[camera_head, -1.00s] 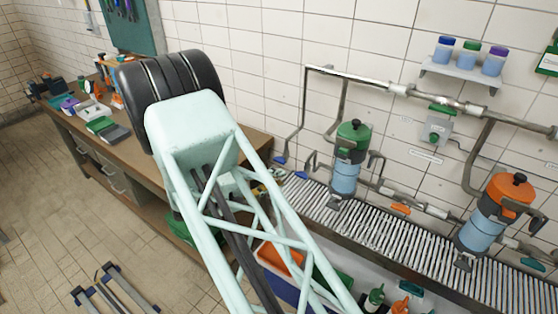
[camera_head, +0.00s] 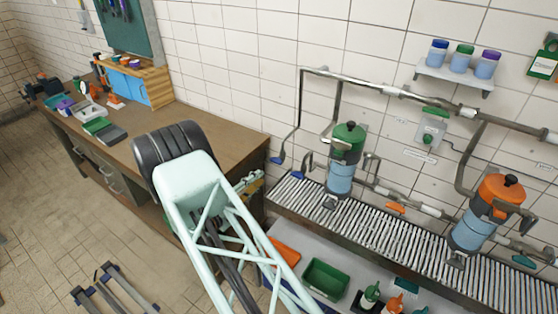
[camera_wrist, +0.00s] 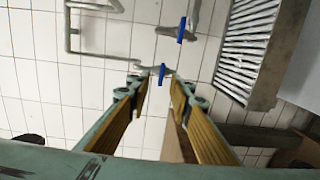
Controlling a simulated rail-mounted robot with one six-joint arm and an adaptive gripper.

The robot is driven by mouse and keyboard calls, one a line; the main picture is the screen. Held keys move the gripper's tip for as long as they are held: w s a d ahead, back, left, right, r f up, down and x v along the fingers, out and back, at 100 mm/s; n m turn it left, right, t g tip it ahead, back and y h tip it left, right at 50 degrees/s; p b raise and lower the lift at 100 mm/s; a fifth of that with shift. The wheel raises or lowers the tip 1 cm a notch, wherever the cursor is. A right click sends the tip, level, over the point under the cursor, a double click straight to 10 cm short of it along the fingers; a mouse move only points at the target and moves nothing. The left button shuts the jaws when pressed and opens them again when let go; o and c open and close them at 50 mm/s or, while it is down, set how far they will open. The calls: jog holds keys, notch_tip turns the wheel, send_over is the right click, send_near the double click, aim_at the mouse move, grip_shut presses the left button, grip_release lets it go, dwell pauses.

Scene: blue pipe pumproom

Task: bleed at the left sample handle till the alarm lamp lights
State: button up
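Two small blue handles sit on pipe ends at the left end of the slatted drain. The left handle (camera_head: 277,160) ends the long pipe coming down the wall; the other handle (camera_head: 298,175) is just right of it. In the wrist view the left handle (camera_wrist: 162,75) appears between my fingertips, and the other handle (camera_wrist: 181,30) is above it. My gripper (camera_wrist: 160,88) is open, its yellow-padded fingers apart with nothing seen between the pads. Its distance to the handle is hard to tell. A grey wall box (camera_head: 430,133) bears a small green dome, perhaps the lamp; no clear glow shows.
A green-topped filter (camera_head: 341,180) and an orange-topped filter (camera_head: 472,235) stand over the slatted drain (camera_head: 370,225). A wooden workbench (camera_head: 205,125) with tools is at left. A green bin (camera_head: 326,278) and several bottles are below the drain.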

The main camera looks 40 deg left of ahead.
aim_at(275, 162)
jog(key=shift+w+a+f+n+y, duration=0.3)
jog(key=shift+a+f+y, duration=0.2)
jog(key=shift+a+f, duration=0.1)
jog(key=shift+w, duration=0.1)
jog(key=shift+w+a+p, duration=0.15)
jog(key=shift+w+p, duration=0.3)
jog(key=shift+w, duration=1.8)
jog(key=shift+w+a+p, duration=0.2)
jog(key=shift+w+p, duration=0.2)
jog(key=shift+w, duration=1.85)
jog(key=shift+w+a+p, duration=0.15)
jog(key=shift+w+p, duration=0.3)
jog(key=shift+w, duration=1.8)
jog(key=shift+c, duration=0.2)
grip_shut()
